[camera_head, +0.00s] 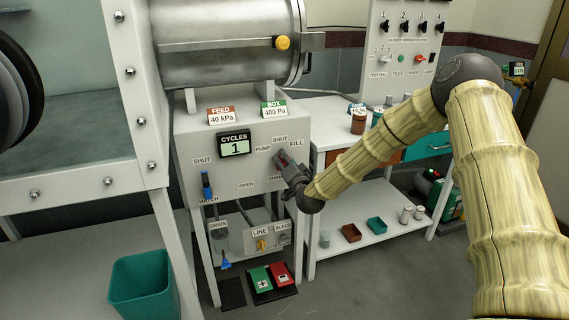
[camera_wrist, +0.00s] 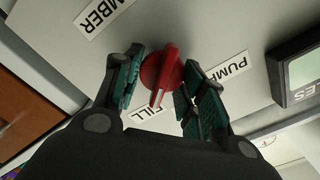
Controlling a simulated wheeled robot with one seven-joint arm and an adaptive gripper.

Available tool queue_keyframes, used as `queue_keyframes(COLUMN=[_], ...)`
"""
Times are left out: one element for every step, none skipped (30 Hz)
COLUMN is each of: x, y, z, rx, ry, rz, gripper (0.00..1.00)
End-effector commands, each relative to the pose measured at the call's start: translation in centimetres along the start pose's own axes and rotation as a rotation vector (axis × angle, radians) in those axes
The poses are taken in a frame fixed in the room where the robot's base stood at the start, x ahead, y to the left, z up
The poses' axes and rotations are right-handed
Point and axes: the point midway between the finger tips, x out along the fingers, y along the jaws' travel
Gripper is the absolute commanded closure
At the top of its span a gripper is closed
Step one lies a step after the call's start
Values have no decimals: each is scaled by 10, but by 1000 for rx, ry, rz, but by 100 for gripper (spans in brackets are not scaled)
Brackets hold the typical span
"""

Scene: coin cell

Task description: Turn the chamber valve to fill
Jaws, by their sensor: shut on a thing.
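The chamber valve is a red knob (camera_wrist: 163,70) with a raised ridge, on a light grey panel (camera_head: 240,180). In the wrist view its ridge points down the picture to the FILL label (camera_wrist: 142,113). The PUMP label (camera_wrist: 234,66) lies to the right and part of the CHAMBER label (camera_wrist: 103,13) to the upper left. My gripper (camera_wrist: 162,62) is shut on the knob, with a teal-padded finger on either side. In the head view my gripper (camera_head: 293,178) is at the panel's right side and hides much of the knob.
A blue hatch lever (camera_head: 206,186) and a cycle display (camera_head: 234,144) reading 1 are left of my gripper. Drain, line and bleed controls (camera_head: 262,243) sit below. A shelf unit (camera_head: 345,197) with small containers stands to the right.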

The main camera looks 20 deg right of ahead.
Motion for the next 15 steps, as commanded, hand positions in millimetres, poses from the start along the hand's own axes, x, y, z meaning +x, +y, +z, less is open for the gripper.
queue_keyframes(x=[0,0,0,0,0,0,0,0,0,0,0,0,0,0,0], y=[2,2,2,2,2,1,1,1,1,0,0,0,0,0,0], z=[0,0,0,0,0,0,0,0,0,1,1,1,1,1,1], rx=[0,0,0,0,0,0,0,0,0,0,0,0,0,0,0], ry=[1,1,1,1,1,0,0,0,0,-1,-1,-1,-1,-1,-1], rz=[3,3,3,3,3,2,2,2,1,1,1,1,0,0,0], gripper=[83,83,54,48,43,41,41,41,41,41,41,41,41,41,41])
